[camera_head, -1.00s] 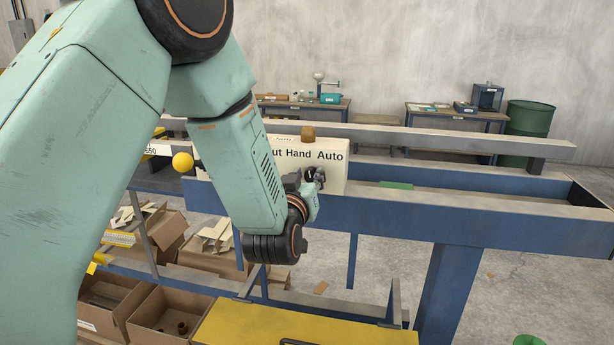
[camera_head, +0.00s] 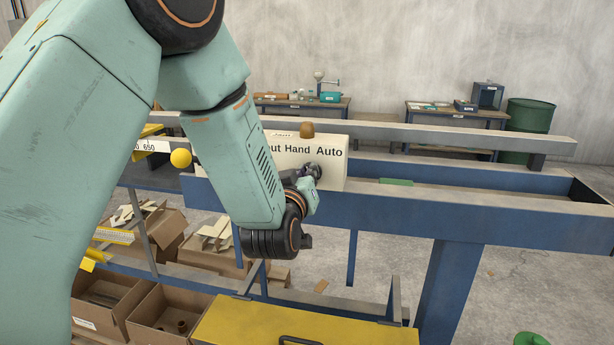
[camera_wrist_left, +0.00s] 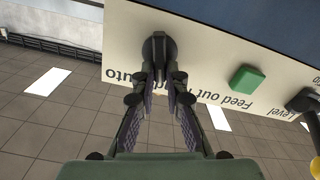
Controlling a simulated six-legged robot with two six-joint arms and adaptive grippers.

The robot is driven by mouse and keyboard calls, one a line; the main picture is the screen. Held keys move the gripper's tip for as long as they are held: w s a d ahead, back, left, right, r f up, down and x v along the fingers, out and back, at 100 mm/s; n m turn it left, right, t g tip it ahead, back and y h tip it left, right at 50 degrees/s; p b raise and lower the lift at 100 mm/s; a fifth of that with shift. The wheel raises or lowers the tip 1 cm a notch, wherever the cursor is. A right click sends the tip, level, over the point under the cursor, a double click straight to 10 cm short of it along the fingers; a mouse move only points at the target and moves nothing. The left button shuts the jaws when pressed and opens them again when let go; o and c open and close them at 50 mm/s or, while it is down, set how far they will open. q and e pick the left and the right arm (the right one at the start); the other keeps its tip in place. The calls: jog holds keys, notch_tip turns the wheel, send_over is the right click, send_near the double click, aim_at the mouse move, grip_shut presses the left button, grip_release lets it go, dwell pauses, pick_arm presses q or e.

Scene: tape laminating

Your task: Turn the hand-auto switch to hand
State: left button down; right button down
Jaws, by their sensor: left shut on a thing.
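The hand-auto switch is a black knob (camera_wrist_left: 158,48) on a cream control panel (camera_head: 334,177), under the printed words "Hand" and "Auto". In the head view the knob (camera_head: 314,169) is partly covered by my gripper. My left gripper (camera_head: 306,178) is in front of the panel, reaching in from the left. In the left wrist view its two fingers (camera_wrist_left: 160,76) come together on the near part of the knob, one on each side. I cannot tell clearly which word the knob points to. My right gripper is in neither view.
A green button (camera_wrist_left: 246,79) and another black switch (camera_wrist_left: 303,101) sit on the same panel. An orange-brown knob (camera_head: 307,130) tops the panel. A blue rail (camera_head: 450,210) runs right from it. A yellow ball (camera_head: 180,158) is left of it. Open cardboard boxes (camera_head: 165,315) stand below.

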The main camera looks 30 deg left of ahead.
pick_arm(q)
jog(key=n, duration=0.1)
jog(key=n+b, duration=0.2)
jog(key=shift+a+f+n, duration=0.1)
jog(key=shift+a+n, duration=0.15)
jog(key=shift+n, duration=0.15)
jog(key=c, duration=1.4)
grip_release()
jog(key=shift+s, duration=0.1)
jog(key=v, duration=0.7)
jog(key=shift+s+d, duration=0.15)
jog(key=shift+s, duration=0.05)
